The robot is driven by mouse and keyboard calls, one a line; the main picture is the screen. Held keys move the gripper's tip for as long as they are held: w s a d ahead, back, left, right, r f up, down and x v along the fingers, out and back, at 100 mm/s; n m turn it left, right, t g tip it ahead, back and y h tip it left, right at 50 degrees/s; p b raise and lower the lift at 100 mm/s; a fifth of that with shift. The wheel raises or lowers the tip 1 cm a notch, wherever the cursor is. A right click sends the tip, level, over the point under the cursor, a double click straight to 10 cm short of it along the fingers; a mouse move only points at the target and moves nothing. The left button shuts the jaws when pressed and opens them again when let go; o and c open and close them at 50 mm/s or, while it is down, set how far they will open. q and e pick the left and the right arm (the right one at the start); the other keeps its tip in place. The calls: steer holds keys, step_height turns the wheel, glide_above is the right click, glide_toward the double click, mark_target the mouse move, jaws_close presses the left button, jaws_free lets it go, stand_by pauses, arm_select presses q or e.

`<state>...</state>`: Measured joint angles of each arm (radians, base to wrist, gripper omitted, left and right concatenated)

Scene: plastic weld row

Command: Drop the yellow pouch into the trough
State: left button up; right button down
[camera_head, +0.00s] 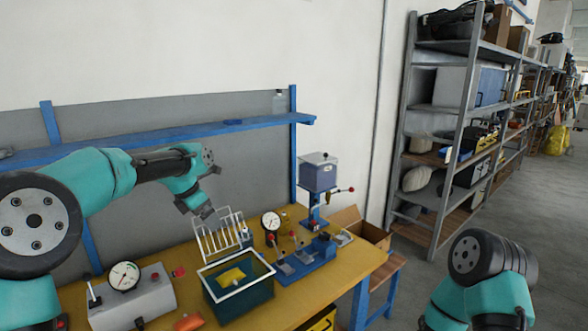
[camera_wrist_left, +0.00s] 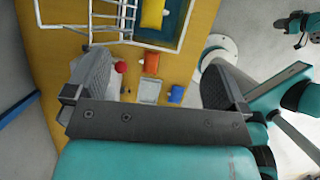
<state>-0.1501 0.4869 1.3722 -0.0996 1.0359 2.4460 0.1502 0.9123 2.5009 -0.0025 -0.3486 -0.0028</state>
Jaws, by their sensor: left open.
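The yellow pouch (camera_head: 232,276) lies inside the dark green trough (camera_head: 247,299) with the white rim, on the yellow bench top. In the left wrist view the pouch (camera_wrist_left: 153,13) shows inside the white rim at the top edge. My left gripper (camera_head: 208,211) is raised behind the trough, near the top of the white wire rack. It is open, and nothing shows between its fingers (camera_wrist_left: 155,85). My right arm shows at the lower right of the head view. A small part of it seems to show at the top right of the wrist view, where its jaws are unclear.
The white wire rack (camera_head: 220,236) stands at the trough's back. A grey gauge box (camera_head: 133,302) and an orange pouch (camera_head: 188,322) lie left and front. A blue fixture (camera_head: 305,261) and a press (camera_head: 318,180) stand right. A blue shelf (camera_head: 150,140) runs behind.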

arm_select(q)
steer(key=shift+v, duration=1.5)
